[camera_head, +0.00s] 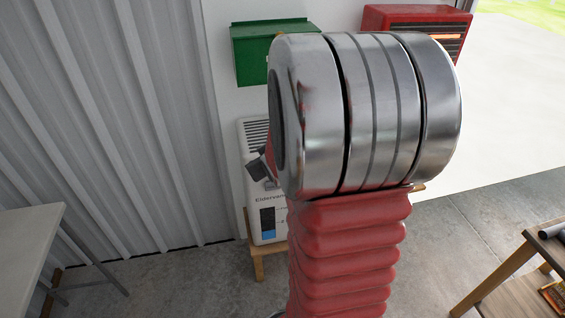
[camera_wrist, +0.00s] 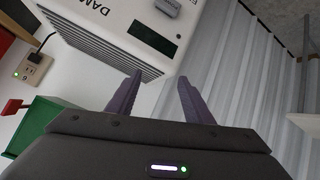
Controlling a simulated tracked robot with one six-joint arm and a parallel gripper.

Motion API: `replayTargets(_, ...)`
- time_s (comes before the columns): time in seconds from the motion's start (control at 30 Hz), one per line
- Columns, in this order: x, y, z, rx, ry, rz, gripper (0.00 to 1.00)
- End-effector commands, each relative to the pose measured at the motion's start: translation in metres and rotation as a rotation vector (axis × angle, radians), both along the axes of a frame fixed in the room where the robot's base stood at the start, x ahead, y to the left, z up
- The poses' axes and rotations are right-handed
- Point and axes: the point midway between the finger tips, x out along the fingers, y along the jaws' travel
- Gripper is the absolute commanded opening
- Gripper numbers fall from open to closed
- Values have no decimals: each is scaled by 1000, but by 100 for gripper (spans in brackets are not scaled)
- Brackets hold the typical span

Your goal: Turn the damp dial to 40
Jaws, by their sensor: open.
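A white appliance (camera_head: 256,222) stands against the wall in the head view, partly hidden behind my arm. It has a slatted vent, printed lettering and a dark panel with a blue block. In the wrist view, the appliance (camera_wrist: 118,42) appears tilted, with the cut-off letters "DAM", a dark display window (camera_wrist: 152,38) and a grey piece (camera_wrist: 167,7), possibly the dial, at the top edge. I cannot read its setting. My gripper (camera_wrist: 159,80) is open and empty, its purple fingers overlapping the appliance's edge in the picture; I see no contact with the grey piece.
The green box (camera_wrist: 50,125) and an outlet (camera_wrist: 33,68) show left of my gripper. A table (camera_head: 30,245) stands left, a wooden bench (camera_head: 500,278) right.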

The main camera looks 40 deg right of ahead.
Motion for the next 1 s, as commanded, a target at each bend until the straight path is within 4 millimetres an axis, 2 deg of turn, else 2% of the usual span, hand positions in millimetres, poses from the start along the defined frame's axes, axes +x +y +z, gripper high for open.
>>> replayTargets(0.03,-1,-13,-12,-1,-8,-4,47)
replayTargets(0.2,-4,-46,-42,-11,-59,1,47)
replayTargets(0.5,-24,-92,-95,-9,-169,7,47)
replayTargets(0.73,-50,-117,-133,8,-277,-2,47)
replayTargets(1.0,-92,-132,-172,34,-430,-29,47)
